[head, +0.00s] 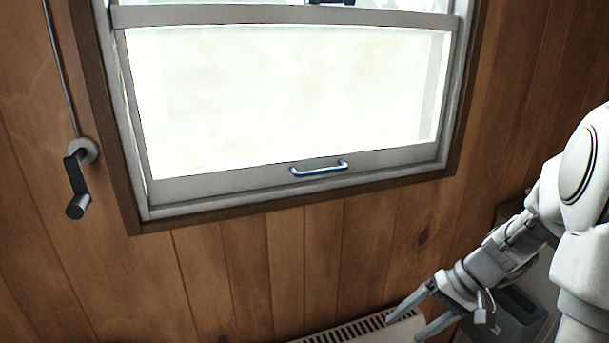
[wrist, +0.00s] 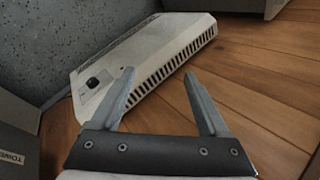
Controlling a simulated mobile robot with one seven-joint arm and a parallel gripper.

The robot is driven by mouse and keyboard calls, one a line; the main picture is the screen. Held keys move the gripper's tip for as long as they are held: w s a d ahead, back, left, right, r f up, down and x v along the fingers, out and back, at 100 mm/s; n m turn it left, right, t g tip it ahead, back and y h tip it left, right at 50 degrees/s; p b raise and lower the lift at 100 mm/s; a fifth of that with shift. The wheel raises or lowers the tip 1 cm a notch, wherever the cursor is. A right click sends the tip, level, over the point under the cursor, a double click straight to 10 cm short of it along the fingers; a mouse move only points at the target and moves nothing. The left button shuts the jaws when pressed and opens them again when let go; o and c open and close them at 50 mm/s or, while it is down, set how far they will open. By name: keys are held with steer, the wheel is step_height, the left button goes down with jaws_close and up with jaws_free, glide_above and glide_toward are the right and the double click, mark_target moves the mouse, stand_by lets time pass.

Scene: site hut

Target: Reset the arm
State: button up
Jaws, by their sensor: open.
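My gripper (head: 407,324) is at the lower right of the head view, on the end of my white arm. Its two grey fingers are spread apart with nothing between them. In the wrist view my gripper (wrist: 158,88) also shows open and empty, its fingers pointing toward a pale vented heater (wrist: 130,52). The heater's grille also shows at the bottom of the head view (head: 345,334), close to the fingers in the picture. I cannot tell how far apart they are.
A window with a grey frame and a blue-white handle (head: 319,170) fills the upper middle of the wood-panelled wall. A dark crank (head: 76,186) hangs at the left. A grey bin-like box (head: 508,312) stands beside my arm. Wooden boards (wrist: 255,85) are bare in the wrist view.

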steer(key=s+a+r+n+t+h, duration=0.1)
steer(key=s+a+r+t+h, duration=0.25)
steer(key=s+r, duration=0.4)
steer(key=s+a+r+n+t+h, duration=0.1)
steer(key=s+a+r+t+h, duration=0.1)
steer(key=s+a+r+h, duration=0.35)
step_height(320, 180, up, 20)
steer(key=s+d+y+p, duration=0.1)
steer(key=y+p, duration=0.1)
steer(key=p, duration=1.5)
steer(key=shift+d+f, duration=0.2)
steer(key=shift+d, duration=0.1)
steer(key=shift+s, duration=0.1)
